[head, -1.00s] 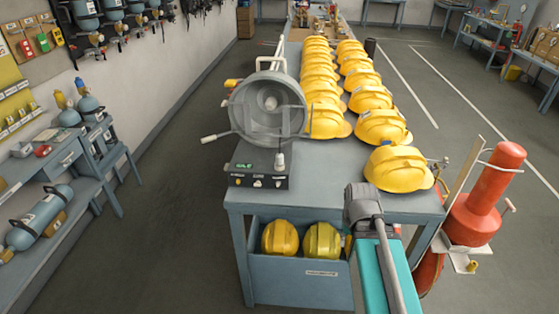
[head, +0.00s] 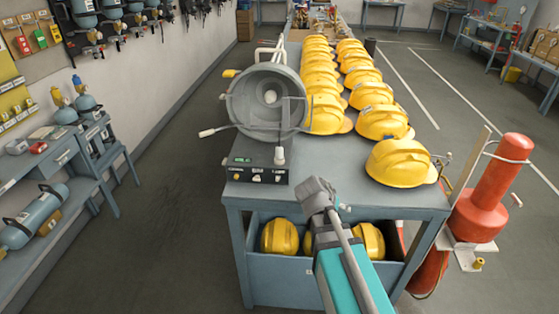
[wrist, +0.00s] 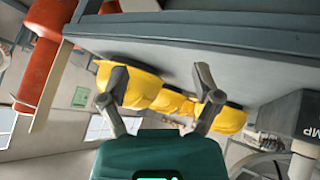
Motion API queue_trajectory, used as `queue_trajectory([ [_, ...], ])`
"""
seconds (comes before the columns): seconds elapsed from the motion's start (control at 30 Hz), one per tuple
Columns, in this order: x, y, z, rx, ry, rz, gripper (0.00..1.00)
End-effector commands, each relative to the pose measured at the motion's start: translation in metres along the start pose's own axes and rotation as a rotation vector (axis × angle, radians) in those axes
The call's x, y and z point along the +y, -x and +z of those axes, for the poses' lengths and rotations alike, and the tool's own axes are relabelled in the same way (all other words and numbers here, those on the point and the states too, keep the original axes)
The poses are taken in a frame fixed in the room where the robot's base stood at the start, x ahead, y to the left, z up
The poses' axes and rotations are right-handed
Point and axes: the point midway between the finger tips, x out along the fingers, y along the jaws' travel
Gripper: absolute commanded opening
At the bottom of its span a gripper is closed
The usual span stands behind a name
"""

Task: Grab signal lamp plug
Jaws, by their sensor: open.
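The signal lamp (head: 268,98) is a large grey round lamp at the near left end of the workbench. A dark control box (head: 257,176) sits in front of it. A small pale plug (head: 279,156) stands upright on the box's right side. In the wrist view a pale plug-like piece (wrist: 303,160) shows at the lower right edge, by the box (wrist: 291,118) with part of its lettering visible. My gripper (head: 318,195) is in front of the bench edge, right of and below the plug, apart from it. In the wrist view my gripper (wrist: 160,88) is open and empty.
Yellow helmets (head: 400,163) stand in two rows along the bench (head: 350,203). More helmets lie in the bin (head: 275,270) below. A red cylinder (head: 491,190) stands at the right. A blue side bench (head: 75,180) is at the left, with clear floor between.

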Motion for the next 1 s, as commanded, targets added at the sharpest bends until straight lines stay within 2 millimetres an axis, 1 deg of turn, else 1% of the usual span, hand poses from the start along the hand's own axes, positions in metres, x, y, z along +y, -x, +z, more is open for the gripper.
queue_trajectory([
  [0.03, -0.015, -0.001, -0.007, 0.066, -0.02, 0.012, 0.81],
  [0.17, -0.044, 0.01, -0.028, 0.244, -0.086, 0.026, 0.81],
  [0.27, -0.069, 0.024, -0.043, 0.381, -0.13, 0.012, 0.81],
  [0.37, -0.096, 0.041, -0.055, 0.516, -0.17, -0.021, 0.81],
  [0.5, -0.137, 0.071, -0.066, 0.695, -0.214, -0.099, 0.81],
  [0.6, -0.164, 0.092, -0.071, 0.8, -0.235, -0.163, 0.81],
  [0.7, -0.185, 0.111, -0.072, 0.877, -0.248, -0.222, 0.81],
  [0.83, -0.201, 0.127, -0.072, 0.934, -0.256, -0.273, 0.81],
  [1.0, -0.205, 0.133, -0.072, 0.955, -0.26, -0.291, 0.81],
])
